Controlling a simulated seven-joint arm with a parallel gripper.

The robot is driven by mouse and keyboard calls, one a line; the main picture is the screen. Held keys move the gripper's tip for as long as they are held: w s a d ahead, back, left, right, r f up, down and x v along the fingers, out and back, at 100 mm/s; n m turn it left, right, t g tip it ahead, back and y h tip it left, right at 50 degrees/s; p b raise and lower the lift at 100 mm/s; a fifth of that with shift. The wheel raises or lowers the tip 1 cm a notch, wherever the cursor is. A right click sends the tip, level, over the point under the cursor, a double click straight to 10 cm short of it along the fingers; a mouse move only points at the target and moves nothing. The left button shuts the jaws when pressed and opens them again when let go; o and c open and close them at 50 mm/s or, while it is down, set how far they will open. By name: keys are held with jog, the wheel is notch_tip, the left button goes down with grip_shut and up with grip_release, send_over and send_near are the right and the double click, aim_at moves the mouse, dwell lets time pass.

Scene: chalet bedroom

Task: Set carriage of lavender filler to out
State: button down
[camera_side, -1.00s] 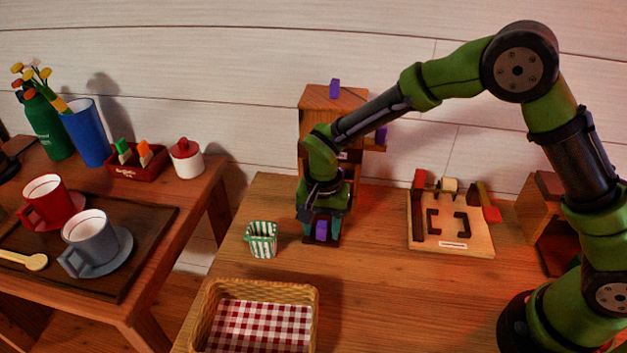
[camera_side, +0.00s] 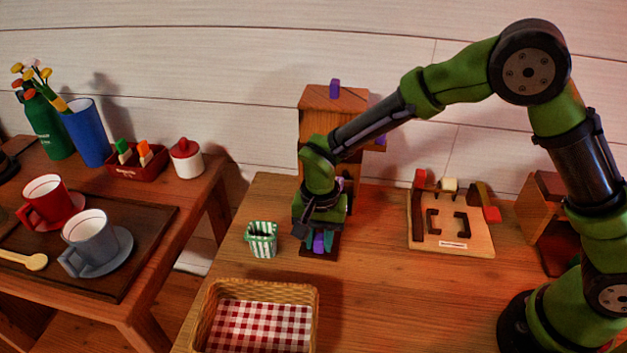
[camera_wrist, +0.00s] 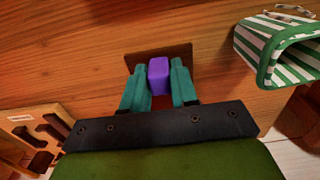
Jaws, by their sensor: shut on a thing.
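The lavender filler is a tall wooden cabinet (camera_side: 333,103) with purple parts, standing at the back of the table in the side view. One purple block is on its top and another shows at its right side. My gripper (camera_side: 319,243) is low in front of it, with teal fingers shut on a purple carriage knob (camera_wrist: 159,75) in the wrist view. The knob sits over a dark brown plate (camera_wrist: 178,55) at the cabinet's foot. My arm hides much of the cabinet's front.
A green-and-white striped cup (camera_side: 262,240) stands just left of my gripper. A wicker basket (camera_side: 312,312) with checked cloth is at the front. A wooden board with a dark bracket shape (camera_side: 470,240) lies to the right. Bare table lies between gripper and board.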

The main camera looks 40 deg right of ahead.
jog(key=s+a, duration=0.4)
jog(key=shift+s+a, duration=0.4)
jog(key=c, duration=1)
grip_release()
jog(key=shift+c, duration=0.2)
jog(key=shift+o, duration=0.4)
jog(key=shift+r, duration=0.1)
jog(key=shift+w+r, duration=0.1)
jog(key=shift+r, duration=0.15)
notch_tip(320, 180, up, 16)
jog(key=shift+r, duration=0.15)
